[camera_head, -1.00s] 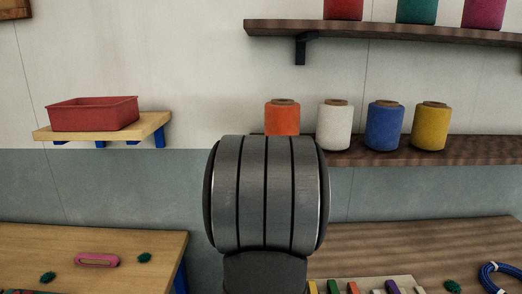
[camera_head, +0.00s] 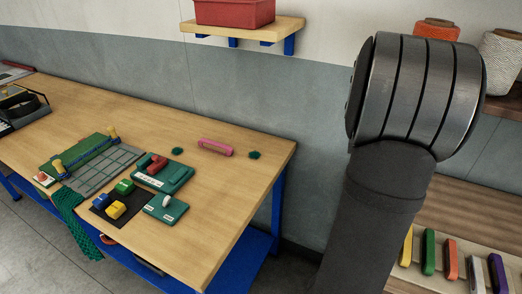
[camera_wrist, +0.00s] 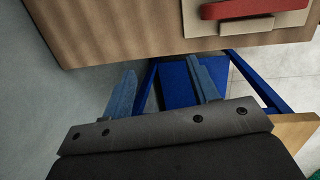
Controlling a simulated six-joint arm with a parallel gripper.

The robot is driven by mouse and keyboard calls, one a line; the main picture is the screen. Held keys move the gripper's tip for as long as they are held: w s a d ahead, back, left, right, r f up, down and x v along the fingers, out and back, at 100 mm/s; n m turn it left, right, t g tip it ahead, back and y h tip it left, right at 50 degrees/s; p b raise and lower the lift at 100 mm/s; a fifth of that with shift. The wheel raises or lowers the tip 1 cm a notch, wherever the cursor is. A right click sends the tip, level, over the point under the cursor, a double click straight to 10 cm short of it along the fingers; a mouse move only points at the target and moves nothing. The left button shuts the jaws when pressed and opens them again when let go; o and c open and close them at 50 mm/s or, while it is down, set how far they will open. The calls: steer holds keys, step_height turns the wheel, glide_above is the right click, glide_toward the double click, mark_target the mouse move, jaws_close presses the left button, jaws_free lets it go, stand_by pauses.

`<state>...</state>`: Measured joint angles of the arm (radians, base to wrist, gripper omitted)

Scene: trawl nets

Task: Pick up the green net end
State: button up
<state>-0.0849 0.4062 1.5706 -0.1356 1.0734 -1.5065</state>
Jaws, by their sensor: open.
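A green net (camera_head: 74,222) hangs over the front edge of the wooden workbench at the left of the head view, its lower end reaching below the tabletop. In the wrist view a small green patch at the lower right corner is too little to identify. My gripper (camera_wrist: 165,88) shows in the wrist view with two blue-grey fingers apart and nothing between them. It is well away from the net, over the gap between two benches. In the head view my arm fills the right side and the gripper is hidden.
The workbench (camera_head: 262,158) holds a green board with a grid (camera_head: 105,168), a dark mat with coloured blocks (camera_head: 103,214), green devices and a pink object (camera_head: 215,147). A red bin (camera_head: 235,13) sits on a wall shelf. Coloured handles (camera_head: 428,252) lie on the right bench.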

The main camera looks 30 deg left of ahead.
steer(key=w+a+r+m+t+y, duration=0.1)
steer(key=w+a+m, duration=0.2)
steer(key=a, duration=0.6)
steer(key=w+a+m, duration=0.2)
steer(key=a+m, duration=0.2)
steer(key=a, duration=0.4)
steer(key=m+t+y, duration=0.1)
steer(key=m+y, duration=0.1)
steer(key=m, duration=0.5)
glide_toward(254, 153)
steer(key=x, duration=0.8)
steer(key=shift+c, duration=0.4)
steer(key=c, duration=1)
